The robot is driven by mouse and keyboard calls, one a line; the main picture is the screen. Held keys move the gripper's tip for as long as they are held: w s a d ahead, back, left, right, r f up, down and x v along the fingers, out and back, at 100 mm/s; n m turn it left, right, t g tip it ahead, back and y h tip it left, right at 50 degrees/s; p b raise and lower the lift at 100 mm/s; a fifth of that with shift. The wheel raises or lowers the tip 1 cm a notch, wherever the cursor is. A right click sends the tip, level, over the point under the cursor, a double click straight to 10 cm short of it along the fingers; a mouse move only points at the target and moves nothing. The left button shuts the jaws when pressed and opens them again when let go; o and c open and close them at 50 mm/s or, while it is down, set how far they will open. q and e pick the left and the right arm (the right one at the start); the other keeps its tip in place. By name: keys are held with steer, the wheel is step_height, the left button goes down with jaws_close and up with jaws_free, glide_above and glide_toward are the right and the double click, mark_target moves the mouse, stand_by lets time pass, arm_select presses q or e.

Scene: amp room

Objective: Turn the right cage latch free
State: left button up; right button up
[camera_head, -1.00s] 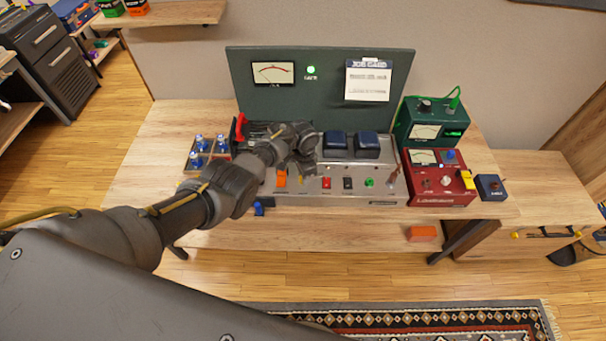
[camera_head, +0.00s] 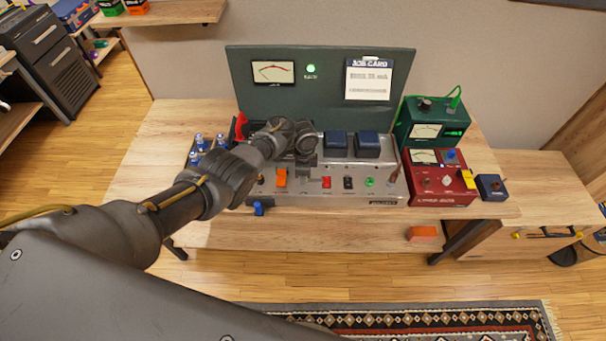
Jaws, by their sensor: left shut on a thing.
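The amplifier chassis (camera_head: 335,195) lies on the wooden bench with its green meter panel (camera_head: 330,90) upright behind it. A dark cage section with a red handle (camera_head: 240,126) is at the chassis's left rear, largely covered by my left arm. My left gripper (camera_head: 305,160) points down at the right end of that section, in front of the panel and left of two dark blue blocks (camera_head: 352,145). It is shut on a small part there, which fits the right cage latch. The fingertips and latch are mostly hidden by my wrist. My right gripper is out of view.
Front controls include an orange switch (camera_head: 281,177) and a red switch (camera_head: 326,182). Blue-topped tubes (camera_head: 198,142) stand left, partly behind my arm. A green meter box (camera_head: 432,122) and red meter box (camera_head: 437,180) stand right. The bench's front strip is mostly clear.

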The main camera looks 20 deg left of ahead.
arm_select(q)
steer(key=o, duration=1)
step_height(320, 180, up, 11)
steer(key=p, duration=0.2)
steer(key=shift+p, duration=0.3)
steer(key=shift+f, duration=0.1)
